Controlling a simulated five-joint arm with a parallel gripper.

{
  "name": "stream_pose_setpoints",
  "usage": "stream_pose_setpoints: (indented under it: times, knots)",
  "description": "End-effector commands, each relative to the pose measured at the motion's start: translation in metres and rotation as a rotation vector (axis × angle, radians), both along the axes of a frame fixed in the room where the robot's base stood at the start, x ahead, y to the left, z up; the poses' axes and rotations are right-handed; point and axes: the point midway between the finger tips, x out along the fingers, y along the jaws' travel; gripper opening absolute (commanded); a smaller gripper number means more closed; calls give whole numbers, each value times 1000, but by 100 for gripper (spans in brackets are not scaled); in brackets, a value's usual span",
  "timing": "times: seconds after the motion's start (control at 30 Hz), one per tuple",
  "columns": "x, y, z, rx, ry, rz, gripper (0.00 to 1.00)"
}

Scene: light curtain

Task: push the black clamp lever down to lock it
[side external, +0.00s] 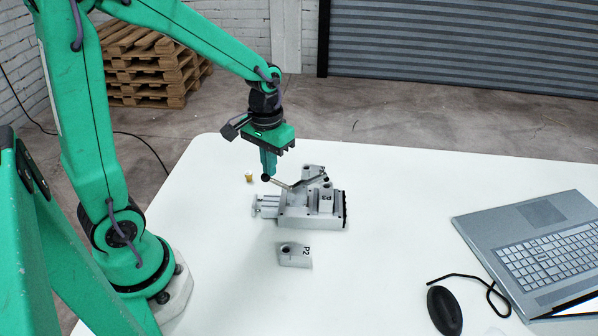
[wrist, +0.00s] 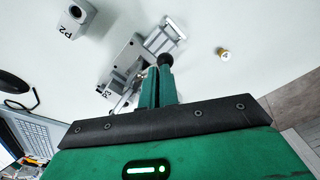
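The clamp lever is a thin metal rod (side external: 281,184) with a black ball knob (side external: 265,177) at its free end. It slopes up to the left from the top of a grey clamp fixture (side external: 296,216). My gripper (side external: 269,173) points down, its green fingers together with nothing seen between them. Its tips are right at the knob; whether they touch cannot be told. In the wrist view the knob (wrist: 164,59) shows just beyond the fingertips (wrist: 160,72), and the fixture (wrist: 122,62) lies to their left, partly hidden by the fingers. A block marked P3 (side external: 326,200) sits in the fixture.
A loose grey block marked P2 (side external: 295,256) lies in front of the fixture. A small yellow-and-white cylinder (side external: 249,177) stands left of the gripper. A laptop (side external: 535,245) and black mouse (side external: 444,310) are at the right. The white table (side external: 420,185) is clear between.

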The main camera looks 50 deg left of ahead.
Motion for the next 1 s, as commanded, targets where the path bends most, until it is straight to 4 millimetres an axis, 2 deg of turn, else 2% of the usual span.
stream_pose_setpoints:
  times: [1.0]
  knots:
    - [-4, 3, -11, 0, -1, 0, 0]
